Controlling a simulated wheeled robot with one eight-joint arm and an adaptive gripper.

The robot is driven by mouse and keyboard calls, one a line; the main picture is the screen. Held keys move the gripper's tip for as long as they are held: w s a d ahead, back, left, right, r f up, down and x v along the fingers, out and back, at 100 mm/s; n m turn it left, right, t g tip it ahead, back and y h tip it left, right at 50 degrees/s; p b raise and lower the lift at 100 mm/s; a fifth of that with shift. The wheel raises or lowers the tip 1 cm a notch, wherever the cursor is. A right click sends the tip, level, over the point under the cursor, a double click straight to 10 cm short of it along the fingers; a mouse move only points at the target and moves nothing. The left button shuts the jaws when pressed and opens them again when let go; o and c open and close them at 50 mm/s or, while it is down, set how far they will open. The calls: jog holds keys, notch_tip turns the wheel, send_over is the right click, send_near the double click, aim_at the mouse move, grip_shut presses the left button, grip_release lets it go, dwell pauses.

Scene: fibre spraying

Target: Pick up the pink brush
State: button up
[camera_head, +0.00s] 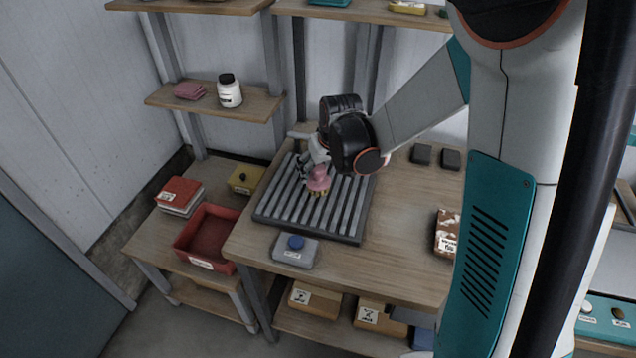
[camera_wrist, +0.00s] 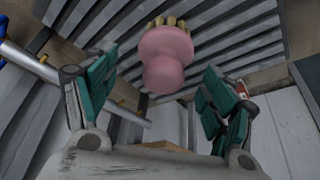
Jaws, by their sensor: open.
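The pink brush (camera_head: 318,180) has a rounded pink handle and short yellow bristles. It is over the grey slatted rack (camera_head: 345,222) on the wooden table, bristles toward the slats. In the wrist view the pink brush (camera_wrist: 166,58) shows large, between and beyond the two teal-padded fingers. My gripper (camera_head: 312,166) is right above and beside the brush in the head view. In the wrist view my gripper (camera_wrist: 155,95) is open, its fingers apart on either side of the handle's line. I see no finger touching the brush.
A grey box with a blue knob (camera_head: 295,250) sits in front of the rack. A red tray (camera_head: 207,238) is on the lower left table. The table front is mostly clear.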

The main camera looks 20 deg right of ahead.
jog(key=b+x, duration=0.2)
jog(key=x, duration=0.3)
jog(key=shift+w+a+f, duration=0.1)
jog(key=shift+w+a, duration=0.05)
jog(key=shift+a, duration=0.05)
jog(key=c, duration=1.3)
jog(key=shift+o, duration=0.2)
notch_tip(320, 180, up, 20)
jog(key=p, duration=0.6)
jog(key=shift+o, duration=1.3)
